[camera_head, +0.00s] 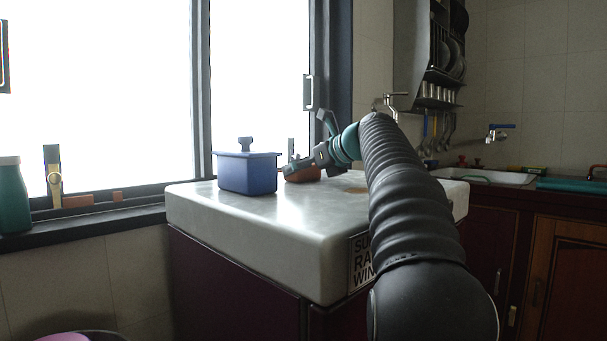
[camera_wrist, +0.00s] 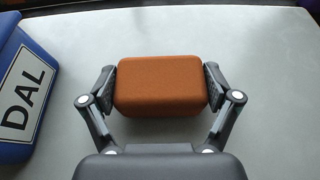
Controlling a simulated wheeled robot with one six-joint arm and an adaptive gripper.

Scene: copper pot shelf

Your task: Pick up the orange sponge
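The orange sponge (camera_wrist: 161,84) is a rounded block lying between the two fingers of my gripper (camera_wrist: 161,88) in the wrist view. The finger pads meet its left and right ends, with no clear gap on either side. In the head view, the sponge (camera_head: 303,175) shows at the white countertop, just right of the blue pot, partly covered by my gripper (camera_head: 302,166). Whether it rests on the counter or is slightly raised cannot be told.
A blue lidded pot (camera_head: 248,171) stands close left of the sponge; its labelled side (camera_wrist: 22,95) shows in the wrist view. The white countertop (camera_head: 260,222) is clear in front. A window is behind, and a sink (camera_head: 485,177) is at the right.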

